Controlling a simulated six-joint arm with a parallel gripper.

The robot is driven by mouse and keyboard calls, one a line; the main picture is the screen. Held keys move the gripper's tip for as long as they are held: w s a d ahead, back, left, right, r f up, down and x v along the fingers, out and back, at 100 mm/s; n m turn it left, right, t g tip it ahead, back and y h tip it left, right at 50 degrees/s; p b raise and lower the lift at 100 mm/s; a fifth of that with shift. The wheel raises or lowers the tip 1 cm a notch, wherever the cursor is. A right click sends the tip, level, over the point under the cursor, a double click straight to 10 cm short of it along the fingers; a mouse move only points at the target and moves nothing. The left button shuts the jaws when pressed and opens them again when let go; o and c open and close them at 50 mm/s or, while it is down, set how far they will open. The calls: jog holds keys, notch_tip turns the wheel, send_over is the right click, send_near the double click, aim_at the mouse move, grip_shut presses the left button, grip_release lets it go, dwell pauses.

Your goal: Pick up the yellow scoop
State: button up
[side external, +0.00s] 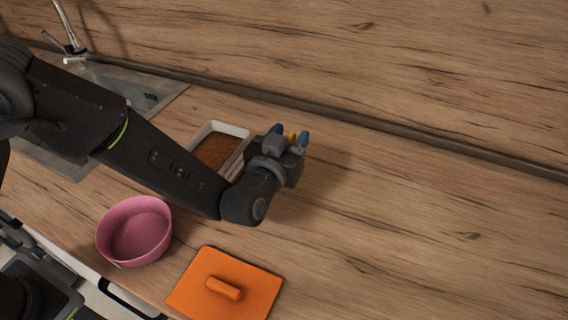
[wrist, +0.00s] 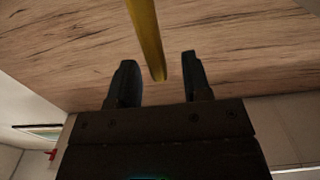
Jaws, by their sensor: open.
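The yellow scoop (wrist: 147,35) shows in the wrist view as a narrow yellow bar. It comes down from the top edge and its near end lies between my two fingers, with a gap on each side. Its other end is out of that view. In the side view only a small yellow bit of the scoop (side external: 291,137) shows between the blue fingertips; my gripper hides the rest. My gripper (side external: 291,138) is open, with dark fingers apart in the wrist view (wrist: 158,60).
A white tray (side external: 243,131) with brown contents lies beside my wrist. A pink bowl (side external: 134,232) and an orange slab with a raised grip (side external: 257,287) stand nearer the front edge. A sink (side external: 150,88) is at the back left. The counter (side external: 430,215) at right is clear.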

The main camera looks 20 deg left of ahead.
jog(key=shift+w, duration=1.35)
jog(key=shift+c, duration=0.3)
grip_shut()
